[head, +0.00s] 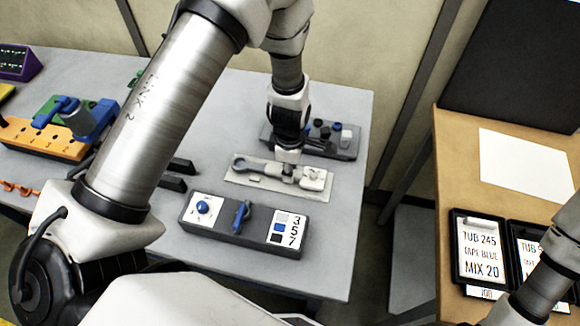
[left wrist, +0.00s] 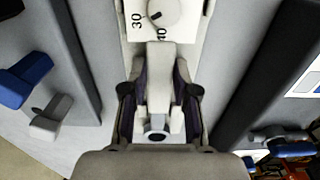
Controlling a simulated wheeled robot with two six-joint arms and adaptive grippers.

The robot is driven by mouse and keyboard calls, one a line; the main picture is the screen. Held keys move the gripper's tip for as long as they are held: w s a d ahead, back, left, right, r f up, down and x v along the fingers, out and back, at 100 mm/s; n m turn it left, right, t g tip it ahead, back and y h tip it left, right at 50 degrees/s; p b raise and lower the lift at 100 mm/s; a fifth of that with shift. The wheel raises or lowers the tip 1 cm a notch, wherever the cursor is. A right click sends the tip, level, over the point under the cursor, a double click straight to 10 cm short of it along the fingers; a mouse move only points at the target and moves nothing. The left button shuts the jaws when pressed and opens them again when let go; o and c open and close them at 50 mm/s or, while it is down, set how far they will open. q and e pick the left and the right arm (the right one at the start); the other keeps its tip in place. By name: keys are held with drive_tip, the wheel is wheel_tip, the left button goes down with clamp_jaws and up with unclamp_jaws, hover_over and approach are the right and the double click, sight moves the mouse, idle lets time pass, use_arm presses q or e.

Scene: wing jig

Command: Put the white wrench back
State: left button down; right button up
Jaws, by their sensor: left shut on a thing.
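My left gripper (head: 288,172) reaches down over a pale plate (head: 262,188) on the grey bench. In the left wrist view the gripper (left wrist: 160,108) is shut on a pale grey-white bar, which I take for the white wrench (left wrist: 159,65). A ring end of the wrench (head: 240,162) shows left of the gripper in the head view. The wrench lies along the plate; I cannot tell whether it touches it. A dial (left wrist: 162,14) marked 30 sits at the plate's right end. The fingers hide part of the wrench. My right gripper is outside the views.
A dark box with a blue lever (head: 242,215) and a number label stands in front of the plate. A grey block with several knobs (head: 345,142) stands behind it. An orange block (head: 40,140) is at left. A wooden table with black trays (head: 480,250) is at right.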

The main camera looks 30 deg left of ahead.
use_arm(q)
drive_tip(key=shift+f, duration=0.55)
drive_tip(key=c, duration=0.8)
unclamp_jaws()
drive_tip(key=shift+r, duration=0.1)
wheel_tip(320, 180, up, 12)
